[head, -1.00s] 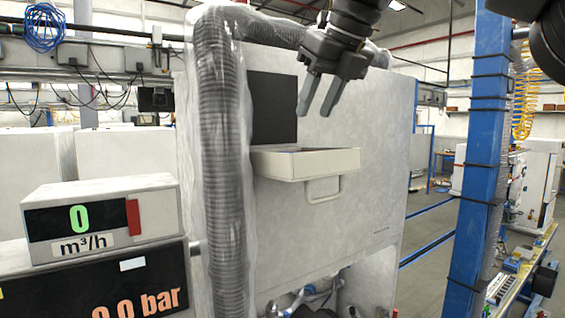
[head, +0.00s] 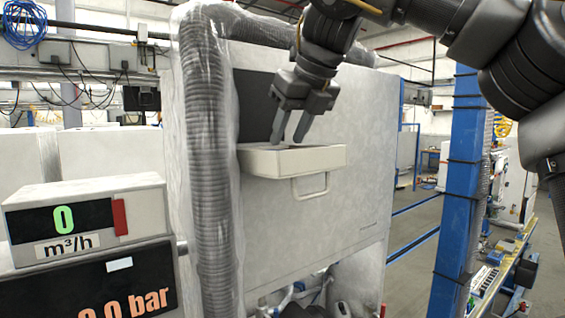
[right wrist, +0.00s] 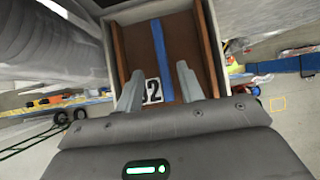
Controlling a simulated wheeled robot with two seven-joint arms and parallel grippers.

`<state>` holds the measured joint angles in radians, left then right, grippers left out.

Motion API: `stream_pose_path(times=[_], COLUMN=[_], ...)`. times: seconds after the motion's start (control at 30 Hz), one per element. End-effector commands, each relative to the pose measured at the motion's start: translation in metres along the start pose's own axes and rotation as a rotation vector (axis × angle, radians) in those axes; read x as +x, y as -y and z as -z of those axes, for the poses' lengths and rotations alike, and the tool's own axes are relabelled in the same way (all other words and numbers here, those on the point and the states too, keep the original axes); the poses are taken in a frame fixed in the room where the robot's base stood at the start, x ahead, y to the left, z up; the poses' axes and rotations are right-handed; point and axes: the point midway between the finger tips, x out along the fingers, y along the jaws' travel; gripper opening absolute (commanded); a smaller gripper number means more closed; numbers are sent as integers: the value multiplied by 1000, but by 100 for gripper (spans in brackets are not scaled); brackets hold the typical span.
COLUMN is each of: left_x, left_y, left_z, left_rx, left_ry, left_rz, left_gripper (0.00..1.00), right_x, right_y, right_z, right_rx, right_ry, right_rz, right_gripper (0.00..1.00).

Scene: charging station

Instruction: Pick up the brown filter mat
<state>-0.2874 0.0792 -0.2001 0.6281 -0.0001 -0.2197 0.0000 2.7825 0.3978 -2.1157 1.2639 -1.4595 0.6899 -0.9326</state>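The brown filter mat (right wrist: 140,50) lies in the open white drawer (head: 290,162) of the large white cabinet. In the right wrist view it shows a blue stripe along it and a white number label at its near end. In the head view the drawer wall hides the mat. My right gripper (head: 287,138) is over the drawer, pointing down, its fingertips close to the rim. The fingers are apart and empty, and they also show in the right wrist view (right wrist: 159,78), on either side of the label. My left gripper is not in view.
A plastic-wrapped corrugated hose (head: 207,150) runs down the cabinet just left of the drawer. A flow display (head: 85,220) stands at the lower left. A blue post (head: 460,180) stands at the right. A handle (head: 310,188) sits below the drawer.

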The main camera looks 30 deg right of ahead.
Motion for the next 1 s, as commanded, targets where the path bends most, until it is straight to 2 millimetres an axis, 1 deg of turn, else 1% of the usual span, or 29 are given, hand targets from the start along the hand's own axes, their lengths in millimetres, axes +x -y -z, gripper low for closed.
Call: stream_pose_path(times=[0.03, 0.2, 0.3, 0.5, 0.53, 0.57, 0.8, 0.83, 1.0], left_x=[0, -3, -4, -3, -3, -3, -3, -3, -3], left_y=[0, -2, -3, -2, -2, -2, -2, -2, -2], left_z=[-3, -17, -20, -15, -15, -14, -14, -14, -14], left_rx=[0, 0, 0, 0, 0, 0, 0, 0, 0], left_ry=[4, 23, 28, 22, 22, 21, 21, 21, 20], left_rz=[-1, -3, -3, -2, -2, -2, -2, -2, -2], left_gripper=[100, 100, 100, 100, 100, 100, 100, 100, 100], right_x=[10, 31, 37, 37, 37, 37, 37, 37, 37], right_y=[1, 2, 1, 1, 1, 1, 1, 1, 1], right_z=[1, 1, 1, 1, 1, 1, 1, 1, 1], right_rx=[-1, 0, 0, 0, 0, 0, 0, 0, 1], right_ry=[-5, -4, -3, -1, -1, -1, -1, -1, -1], right_rz=[-3, -2, -2, 0, 0, 0, 0, 0, 0], right_gripper=[38, 38, 38, 38, 37, 33, 2, 0, 0])
